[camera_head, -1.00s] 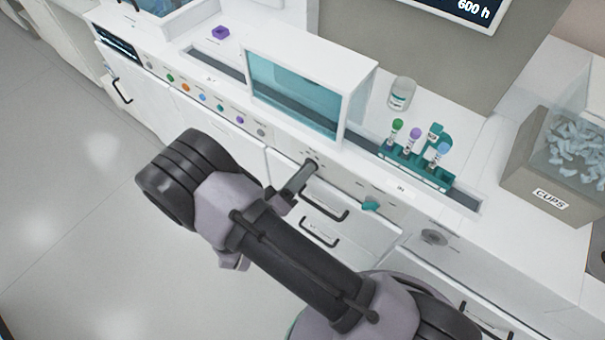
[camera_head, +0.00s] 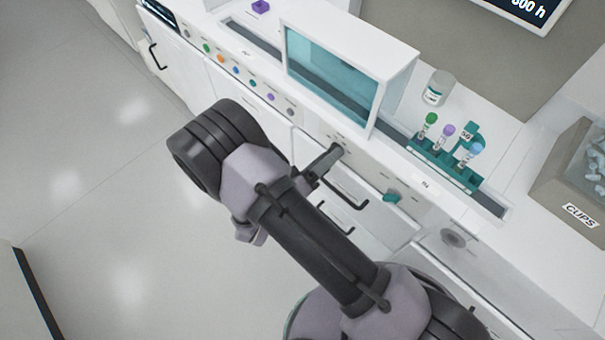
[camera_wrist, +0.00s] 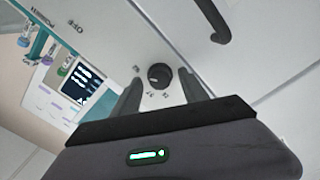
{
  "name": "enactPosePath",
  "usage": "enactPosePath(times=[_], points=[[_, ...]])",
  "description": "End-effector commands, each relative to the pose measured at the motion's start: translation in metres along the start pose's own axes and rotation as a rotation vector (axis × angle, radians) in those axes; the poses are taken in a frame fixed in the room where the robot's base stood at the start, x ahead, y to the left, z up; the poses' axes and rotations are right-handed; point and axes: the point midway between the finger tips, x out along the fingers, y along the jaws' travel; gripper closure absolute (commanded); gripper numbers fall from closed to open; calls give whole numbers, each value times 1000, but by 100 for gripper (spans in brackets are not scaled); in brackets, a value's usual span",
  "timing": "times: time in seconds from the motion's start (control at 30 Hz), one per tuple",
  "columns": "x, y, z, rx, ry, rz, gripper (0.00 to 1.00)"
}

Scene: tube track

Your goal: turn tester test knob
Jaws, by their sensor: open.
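A round black knob (camera_wrist: 159,75) with small marks by it sits on the white front panel in the wrist view. My gripper (camera_wrist: 160,80) is open, with one finger on each side of the knob in that view. I cannot tell whether the fingers touch it. In the head view my gripper (camera_head: 330,158) reaches to the white panel below the glass-fronted tester box (camera_head: 345,75); the knob is mostly hidden at its tip there. A label reading OFF shows on the panel in the wrist view.
A teal rack (camera_head: 440,165) holds several capped tubes in the track above. Black drawer handles (camera_head: 345,193) stick out below the panel. A cups bin (camera_head: 572,190) stands at right. Open floor lies left.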

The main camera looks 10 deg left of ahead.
Motion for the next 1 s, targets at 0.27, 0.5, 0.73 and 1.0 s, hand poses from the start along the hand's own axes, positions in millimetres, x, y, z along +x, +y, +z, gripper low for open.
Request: enactPosePath(times=[0.27, 0.5, 0.73, 1.0], points=[[-56, 2, -3, 0, 8, -4, 48], [-134, 2, -2, 2, 6, -4, 48], [-170, 0, 0, 1, 1, -1, 48], [-174, 0, 0, -1, 0, 0, 48]])
